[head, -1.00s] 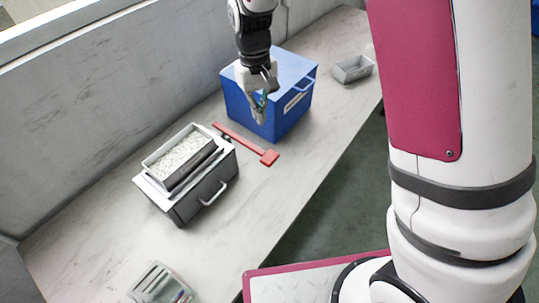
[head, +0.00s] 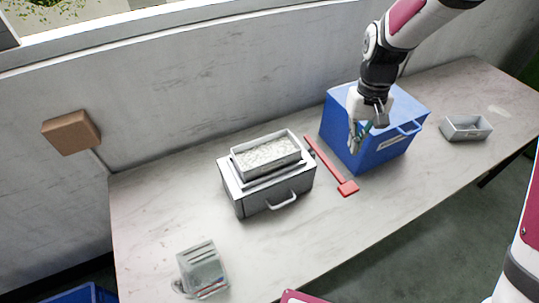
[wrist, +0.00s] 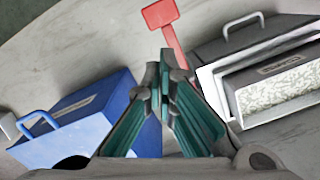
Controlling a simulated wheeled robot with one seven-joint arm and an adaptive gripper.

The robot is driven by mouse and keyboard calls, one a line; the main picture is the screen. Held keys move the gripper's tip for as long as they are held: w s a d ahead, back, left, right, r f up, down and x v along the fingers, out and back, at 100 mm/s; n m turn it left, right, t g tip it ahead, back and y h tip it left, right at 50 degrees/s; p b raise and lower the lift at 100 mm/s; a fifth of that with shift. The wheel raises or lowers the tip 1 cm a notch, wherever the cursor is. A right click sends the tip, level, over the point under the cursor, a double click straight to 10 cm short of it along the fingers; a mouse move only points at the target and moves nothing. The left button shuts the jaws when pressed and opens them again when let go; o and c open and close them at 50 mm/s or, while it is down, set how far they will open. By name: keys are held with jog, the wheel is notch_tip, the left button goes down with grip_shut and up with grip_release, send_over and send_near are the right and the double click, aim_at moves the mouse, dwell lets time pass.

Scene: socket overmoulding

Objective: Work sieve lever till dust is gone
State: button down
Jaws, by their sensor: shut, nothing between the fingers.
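The sieve (head: 268,155) is an open tray of pale granules on top of a grey box (head: 272,192) with a front handle. The red lever (head: 326,165) lies between the grey box and the blue box, its square paddle end toward the front edge. In the wrist view the lever's paddle (wrist: 160,13) shows just beyond the fingertips, and the sieve (wrist: 282,80) is at the right. My gripper (head: 354,148) is shut and empty, in front of the blue box's left side, above and to the right of the lever. It also shows in the wrist view (wrist: 166,62). I cannot tell dust from granules.
The blue box (head: 385,150) with a handle and label stands right of the lever. A small grey tray (head: 466,128) is farther right. A clear rack (head: 202,268) sits at the front left. A brown block (head: 71,132) is on the wall. The front middle of the table is clear.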

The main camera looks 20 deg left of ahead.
aim_at(348, 185)
jog(key=s+p, duration=0.1)
jog(key=p, duration=0.1)
jog(key=s+f+p, duration=0.1)
jog(key=p, duration=0.2)
jog(key=s+d+p, duration=0.1)
jog(key=p, duration=0.2)
jog(key=shift+s+d+f, duration=0.1)
jog(key=shift+s+f, duration=0.1)
jog(key=shift+f, duration=0.1)
jog(key=shift+f, duration=0.15)
jog(key=shift+s+d+f, duration=0.1)
jog(key=shift+s+f, duration=0.05)
jog(key=shift+f, duration=1.55)
jog(key=shift+s+f, duration=0.15)
jog(key=shift+f, duration=1.5)
